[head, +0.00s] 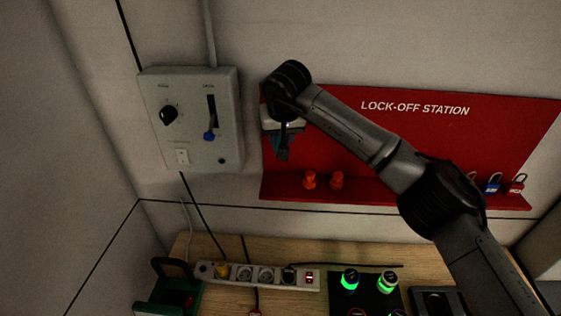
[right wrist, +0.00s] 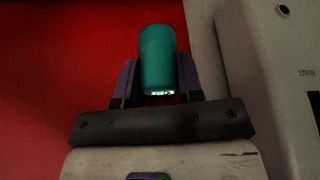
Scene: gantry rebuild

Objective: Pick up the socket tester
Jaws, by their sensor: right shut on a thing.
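My right gripper (head: 282,152) is in front of the left part of the red lock-off board, seen partly from behind in the head view. In the right wrist view the right gripper (right wrist: 158,80) is shut on a teal cylinder, which I take for the socket tester (right wrist: 157,50). Its near end shows a pale, bright rim between the two dark fingers. In the head view only a small teal patch of the socket tester (head: 276,141) shows beside the gripper; the rest is hidden. My left gripper is not in view.
The red lock-off board (head: 415,108) has a shelf with two orange pieces (head: 323,180) and padlocks (head: 494,183). A grey control box (head: 225,90) is at left. Below, the wooden bench (head: 385,259) holds a power strip (head: 298,272), a green carrier (head: 185,308) and green-lit parts (head: 349,280).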

